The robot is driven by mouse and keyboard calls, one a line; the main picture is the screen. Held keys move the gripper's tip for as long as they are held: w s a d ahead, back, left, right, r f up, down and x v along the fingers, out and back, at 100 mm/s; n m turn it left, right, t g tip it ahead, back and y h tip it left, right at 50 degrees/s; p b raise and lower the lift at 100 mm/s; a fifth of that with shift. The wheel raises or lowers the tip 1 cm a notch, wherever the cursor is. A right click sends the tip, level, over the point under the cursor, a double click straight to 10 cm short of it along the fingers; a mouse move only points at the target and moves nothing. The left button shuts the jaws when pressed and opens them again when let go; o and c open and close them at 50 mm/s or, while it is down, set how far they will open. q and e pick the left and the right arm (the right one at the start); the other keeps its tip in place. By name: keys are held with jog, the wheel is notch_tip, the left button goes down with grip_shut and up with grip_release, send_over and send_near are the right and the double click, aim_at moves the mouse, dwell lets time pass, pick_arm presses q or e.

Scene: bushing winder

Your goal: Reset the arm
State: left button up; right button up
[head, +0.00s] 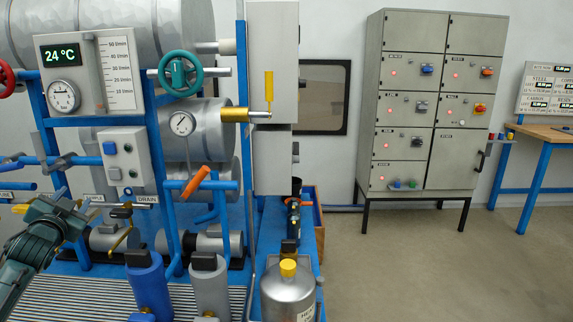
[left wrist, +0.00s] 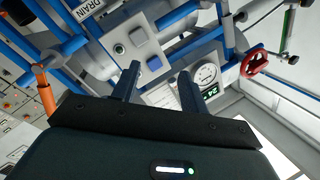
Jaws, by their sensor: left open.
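My left gripper (head: 72,203) is at the left edge of the head view, in front of the blue pipe frame (head: 165,215) and left of the grey button box (head: 125,160). In the left wrist view my left gripper (left wrist: 158,80) has its two dark fingers apart, with nothing between them. Beyond the fingers in that view are the button box (left wrist: 143,45) and the round gauge (left wrist: 206,73), both tilted in the picture. My right gripper is not in either view.
The frame carries a teal handwheel (head: 180,73), an orange lever (head: 196,182) and several gauges. Blue (head: 148,285) and grey (head: 210,285) cylinders stand at the front. A grey cabinet (head: 425,100) and a wooden table (head: 545,133) stand at right. The floor (head: 420,270) before them is clear.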

pick_arm(q)
jog(key=s+d+f+g+h, duration=0.25)
jog(key=s+d+f, duration=0.45)
jog(key=d+f, duration=0.55)
jog(key=s+d+f+g+h, duration=0.1)
jog(key=s+d+f+h, duration=0.3)
jog(key=s+d+f, duration=0.55)
jog(key=s+d+f+n+g+h+p, duration=0.1)
jog(key=s+d+f+g+p, duration=0.1)
jog(key=s+d, duration=0.5)
jog(key=s+d+f+g+h+p, duration=0.1)
jog(key=s+d+f+p, duration=0.2)
jog(key=s+d, duration=0.5)
jog(key=s+f, duration=0.1)
jog(key=s, duration=0.3)
jog(key=shift+s+f+n+g, duration=0.2)
jog(key=shift+f+n+g, duration=0.1)
jog(key=shift+n+g, duration=0.1)
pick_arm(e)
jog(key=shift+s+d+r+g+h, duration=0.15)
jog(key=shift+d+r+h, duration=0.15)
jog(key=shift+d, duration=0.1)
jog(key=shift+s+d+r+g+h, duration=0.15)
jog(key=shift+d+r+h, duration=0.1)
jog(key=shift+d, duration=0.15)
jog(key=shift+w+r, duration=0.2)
